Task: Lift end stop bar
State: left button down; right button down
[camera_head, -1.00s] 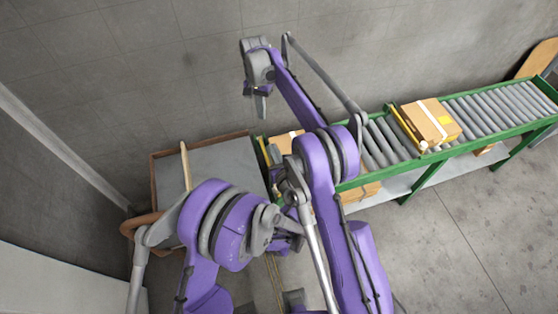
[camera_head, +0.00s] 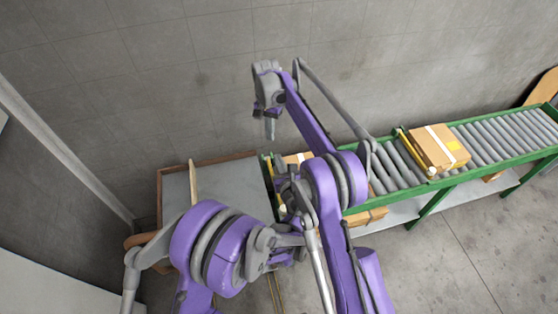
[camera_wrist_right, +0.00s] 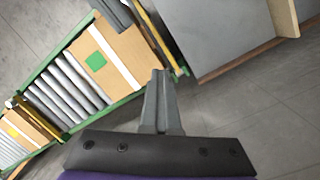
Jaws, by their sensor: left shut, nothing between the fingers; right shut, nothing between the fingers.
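The end stop bar is a yellow bar (camera_head: 269,167) at the left end of the roller conveyor, beside the grey table. In the right wrist view the yellow bar (camera_wrist_right: 157,38) lies across the conveyor end, beyond my fingertips. My right gripper (camera_head: 270,130) points down above and behind that end, on the wall side. It is shut and empty, and its closed fingers (camera_wrist_right: 160,85) appear apart from the bar. My left arm bends in front of the table; its gripper is hidden behind arm links. My arms cover part of the bar in the head view.
A cardboard box (camera_wrist_right: 108,58) sits on the rollers right behind the end bar. Another box (camera_head: 440,147) stands further along, behind a second yellow bar (camera_head: 411,154). The grey table (camera_head: 230,181) has a brown rim and an upright wooden board (camera_head: 193,182). The wall is close behind.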

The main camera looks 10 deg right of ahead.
dwell(0.8)
jog(key=c, duration=0.5)
grip_release()
